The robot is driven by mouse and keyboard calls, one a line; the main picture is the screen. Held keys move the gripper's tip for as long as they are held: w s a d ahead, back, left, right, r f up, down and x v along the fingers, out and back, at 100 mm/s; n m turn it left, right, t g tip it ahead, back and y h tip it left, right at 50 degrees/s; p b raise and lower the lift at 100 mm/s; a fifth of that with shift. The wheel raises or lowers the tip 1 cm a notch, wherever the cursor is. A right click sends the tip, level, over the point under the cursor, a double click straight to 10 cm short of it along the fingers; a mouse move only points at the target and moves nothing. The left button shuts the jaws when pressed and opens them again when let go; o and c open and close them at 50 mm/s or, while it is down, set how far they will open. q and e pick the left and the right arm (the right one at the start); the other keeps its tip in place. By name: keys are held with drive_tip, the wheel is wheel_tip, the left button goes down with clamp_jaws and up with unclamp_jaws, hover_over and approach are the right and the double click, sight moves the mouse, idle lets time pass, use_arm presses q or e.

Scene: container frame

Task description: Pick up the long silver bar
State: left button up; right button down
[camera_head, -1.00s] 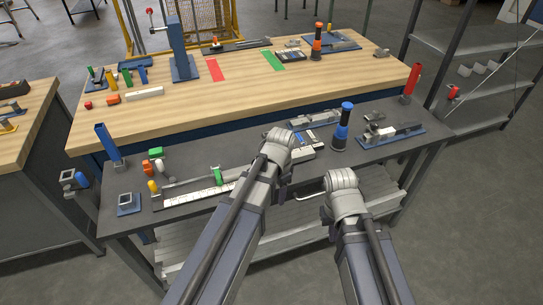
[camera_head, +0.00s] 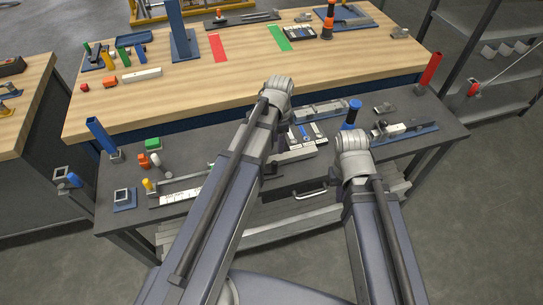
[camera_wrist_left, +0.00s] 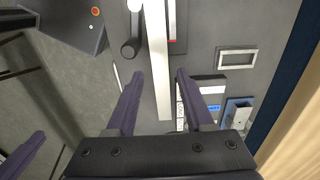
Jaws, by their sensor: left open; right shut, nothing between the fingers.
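A long pale silver bar (camera_wrist_left: 157,70) runs lengthwise between the fingers of my left gripper (camera_wrist_left: 157,76) in the left wrist view, with gaps on both sides. The gripper is open and holds nothing. In the head view a thin bar (camera_head: 184,183) lies along the white scale strip (camera_head: 175,198) on the dark bench; my left arm covers its right part, and I cannot tell whether it is the same bar. My left gripper is hidden there by its arm. A purple finger of my right gripper (camera_wrist_left: 36,140) shows at the wrist view's lower left, apart from the bar.
The dark bench (camera_head: 225,150) carries a blue post (camera_head: 101,135), a green block (camera_head: 152,143), a square socket (camera_head: 123,196) and a blue-topped tool (camera_head: 352,113). The wooden table (camera_head: 190,92) stands behind, with a pale block (camera_head: 142,75). A drawer handle (camera_head: 311,194) projects from the bench front.

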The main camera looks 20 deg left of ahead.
sight(277, 158)
use_arm(q)
drive_tip(key=shift+s+f+b, duration=0.2)
drive_tip(key=shift+f+b, duration=0.2)
drive_tip(key=shift+b, duration=0.05)
drive_tip(key=shift+w+f+b, duration=0.1)
drive_tip(key=shift+f+b, duration=0.7)
drive_tip(key=shift+f, duration=0.05)
wheel_tip(277, 158, down, 5)
drive_tip(key=b, duration=0.5)
drive_tip(key=shift+a+f, duration=0.1)
drive_tip(key=shift+f, duration=0.1)
drive_tip(key=shift+r, duration=0.1)
drive_tip(key=shift+c, duration=0.3)
clamp_jaws()
